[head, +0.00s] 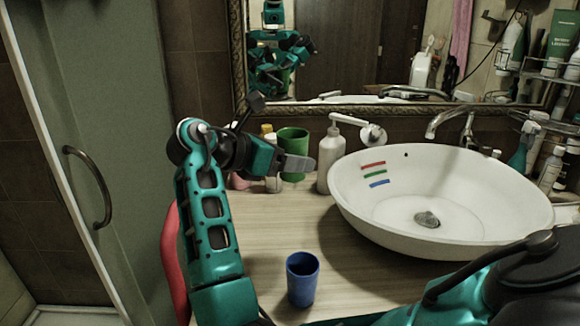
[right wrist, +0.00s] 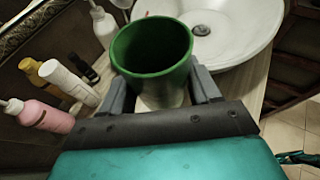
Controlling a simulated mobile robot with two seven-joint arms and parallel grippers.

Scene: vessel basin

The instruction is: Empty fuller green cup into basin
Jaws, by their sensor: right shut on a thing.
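A green cup (head: 292,142) stands upright at the back of the counter, left of the basin. My right gripper (head: 297,164) is shut on it, and one finger shows across the cup's front. In the right wrist view the two fingers (right wrist: 162,92) lie on either side of the green cup (right wrist: 150,45). Its inside is dark green, and I cannot tell how much it holds. The white basin (head: 400,235) is to the right, with red, green and blue stripes inside; it also shows in the right wrist view (right wrist: 230,30). My left gripper is not in view.
A blue cup (head: 302,280) stands near the counter's front. A white pump bottle (head: 331,160) stands between green cup and basin. A pink bottle (right wrist: 45,115) and a white bottle (right wrist: 68,80) stand left of the cup. The faucet (head: 455,122) and mirror are behind. The mid-counter (head: 275,225) is clear.

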